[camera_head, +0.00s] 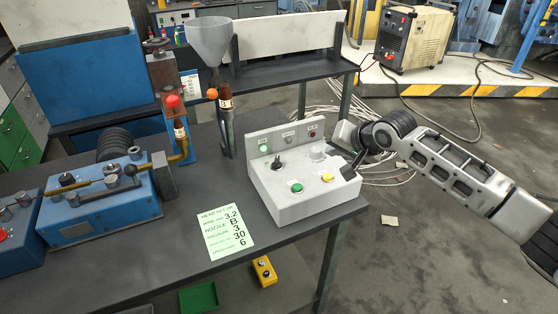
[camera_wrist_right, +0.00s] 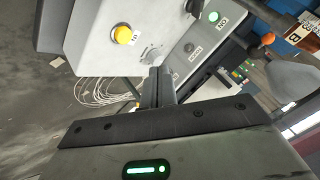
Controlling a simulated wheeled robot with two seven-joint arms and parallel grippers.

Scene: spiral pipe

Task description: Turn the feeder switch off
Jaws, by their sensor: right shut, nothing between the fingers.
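A light grey control box (camera_head: 305,205) stands on the dark table. Its top carries a black rotary switch (camera_head: 277,162), a green button (camera_head: 297,187), a yellow button (camera_head: 327,178) and a pale knob (camera_head: 317,150). Its raised back panel has a lit green lamp (camera_head: 263,149) and a dark red lamp (camera_head: 312,134). Which control is the feeder switch cannot be read. My right gripper (camera_head: 354,163) is shut and empty at the box's right side, near the pale knob. In the wrist view its fingers (camera_wrist_right: 158,85) point at the panel, below the yellow button (camera_wrist_right: 122,34). My left gripper is not in view.
A grey funnel (camera_head: 210,42) stands behind the box. A blue machine (camera_head: 95,205) with a brass lever is at the left. A green setup card (camera_head: 226,230) lies in front of the box. The floor at right is mostly clear, with coiled cables (camera_head: 385,172).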

